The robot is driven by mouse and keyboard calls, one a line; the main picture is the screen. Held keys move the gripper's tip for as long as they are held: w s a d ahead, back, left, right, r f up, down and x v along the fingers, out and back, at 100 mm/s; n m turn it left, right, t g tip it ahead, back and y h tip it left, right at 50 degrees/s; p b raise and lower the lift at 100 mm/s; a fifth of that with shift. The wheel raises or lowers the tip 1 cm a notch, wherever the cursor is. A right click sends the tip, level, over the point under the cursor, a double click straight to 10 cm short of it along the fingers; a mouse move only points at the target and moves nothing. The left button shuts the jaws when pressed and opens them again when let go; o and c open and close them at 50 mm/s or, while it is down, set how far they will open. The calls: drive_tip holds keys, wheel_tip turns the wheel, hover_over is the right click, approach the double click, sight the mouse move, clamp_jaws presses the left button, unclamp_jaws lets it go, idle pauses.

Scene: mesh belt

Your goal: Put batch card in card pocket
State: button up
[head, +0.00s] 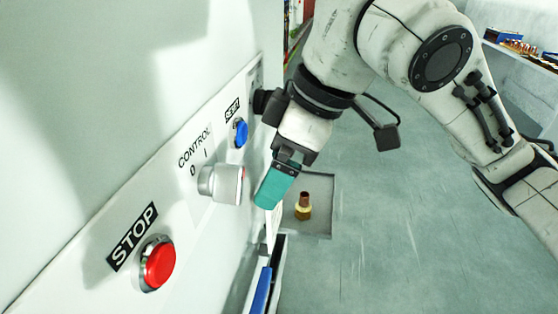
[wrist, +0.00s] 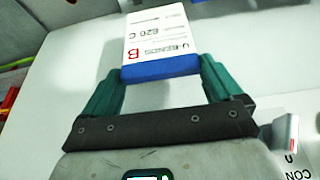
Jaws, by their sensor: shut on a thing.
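The batch card (wrist: 160,38) is white with a blue band along its near edge and printed text that includes a red B. In the wrist view it sits between the two teal fingertips of my gripper (wrist: 163,70), which are shut on its side edges. In the head view my gripper (head: 273,188) points down close to the white panel, right of the control knob. A thin pale strip shows below the fingers there; I cannot tell whether it is the card. I cannot make out the card pocket for certain in either view.
The white panel carries a red STOP button (head: 159,264), a silver control knob (head: 222,184) and a blue RESET button (head: 241,133), close left of my gripper. A brass fitting (head: 303,207) stands on a grey tray. The floor to the right is clear.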

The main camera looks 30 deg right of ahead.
drive_tip(key=shift+f+b, duration=1.9)
drive_tip(key=shift+f, duration=1)
drive_tip(key=shift+p, duration=0.6)
wheel_tip(320, 180, down, 8)
drive_tip(key=b, duration=0.5)
drive_tip(key=shift+r, duration=0.25)
idle(2.0)
drive_tip(key=o, duration=1)
drive_tip(key=shift+r, duration=0.15)
drive_tip(key=p+v, duration=0.2)
drive_tip(key=v, duration=0.8)
drive_tip(key=shift+r, duration=0.25)
